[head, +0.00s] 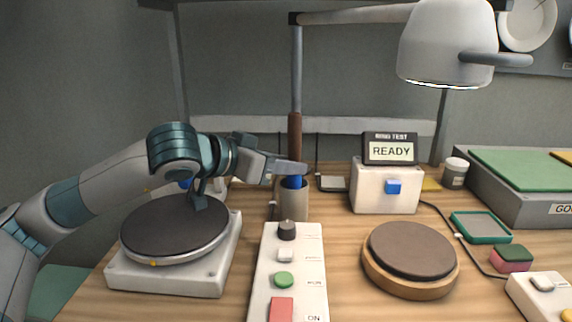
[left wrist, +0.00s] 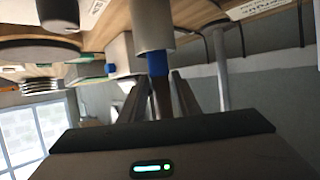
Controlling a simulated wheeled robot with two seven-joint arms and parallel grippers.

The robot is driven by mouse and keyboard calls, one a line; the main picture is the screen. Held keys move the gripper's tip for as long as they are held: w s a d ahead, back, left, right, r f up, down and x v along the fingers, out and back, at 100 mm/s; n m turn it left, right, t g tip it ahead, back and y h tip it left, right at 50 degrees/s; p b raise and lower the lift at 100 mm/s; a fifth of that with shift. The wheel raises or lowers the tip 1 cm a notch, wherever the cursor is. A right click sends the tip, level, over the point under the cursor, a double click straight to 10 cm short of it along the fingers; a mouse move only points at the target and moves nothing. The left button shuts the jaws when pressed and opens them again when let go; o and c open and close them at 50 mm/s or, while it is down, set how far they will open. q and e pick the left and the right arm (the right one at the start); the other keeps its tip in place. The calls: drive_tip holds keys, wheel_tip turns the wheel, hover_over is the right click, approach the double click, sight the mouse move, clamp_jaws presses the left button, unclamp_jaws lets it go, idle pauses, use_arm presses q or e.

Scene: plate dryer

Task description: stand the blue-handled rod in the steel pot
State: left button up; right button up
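The steel pot (head: 294,207) stands behind the white control panel in the head view and also shows in the left wrist view (left wrist: 152,26). The rod's blue handle (head: 292,183) points down at the pot's mouth, and its lower end is hidden by the pot. The rod's brown part (head: 295,135) rises upright above my gripper. My left gripper (head: 290,169) is just above the pot rim, with its fingers on either side of the rod. They look closed on it in the left wrist view, where the blue handle (left wrist: 157,62) shows past the fingertips. My right gripper is out of view.
A hot plate (head: 175,232) lies under my left arm. A control panel (head: 287,270) is in front of the pot. A round wooden stand (head: 410,258) and the READY box (head: 386,190) are to the right. A lamp (head: 447,45) hangs above.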

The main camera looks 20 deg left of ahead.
use_arm(q)
drive_tip(key=shift+o, duration=1.3)
drive_tip(key=v, duration=1.7)
drive_tip(key=shift+s, duration=0.2)
drive_tip(key=shift+a, duration=0.1)
